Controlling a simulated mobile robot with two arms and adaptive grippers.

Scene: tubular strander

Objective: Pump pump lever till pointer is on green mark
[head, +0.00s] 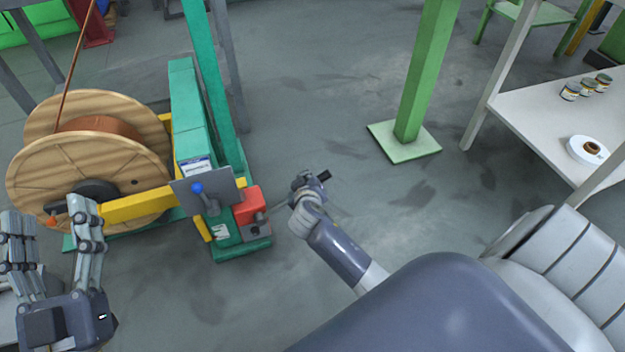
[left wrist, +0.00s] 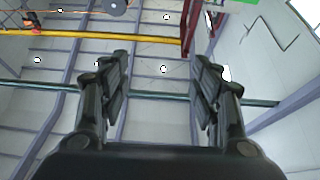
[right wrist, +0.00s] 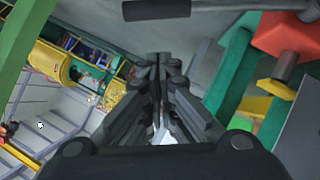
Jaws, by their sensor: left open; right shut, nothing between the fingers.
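The pump is a red block (head: 250,204) on the green machine base in the head view. Its red body also shows at top right of the right wrist view (right wrist: 285,38). The pump lever is a thin grey rod with a black handle (head: 323,176); the handle is at the top of the right wrist view (right wrist: 157,10). My right gripper (head: 306,184) is shut and empty beside the handle; its fingertips (right wrist: 160,58) appear apart from it. My left gripper (head: 50,212) is open and empty at lower left, away from the pump. I cannot make out the pointer or green mark.
A wooden cable reel (head: 85,165) stands left of the pump on a yellow bar. A grey plate with a blue knob (head: 197,188) is beside the pump. A green post (head: 425,80) and a white table (head: 530,110) stand to the right, with free floor between.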

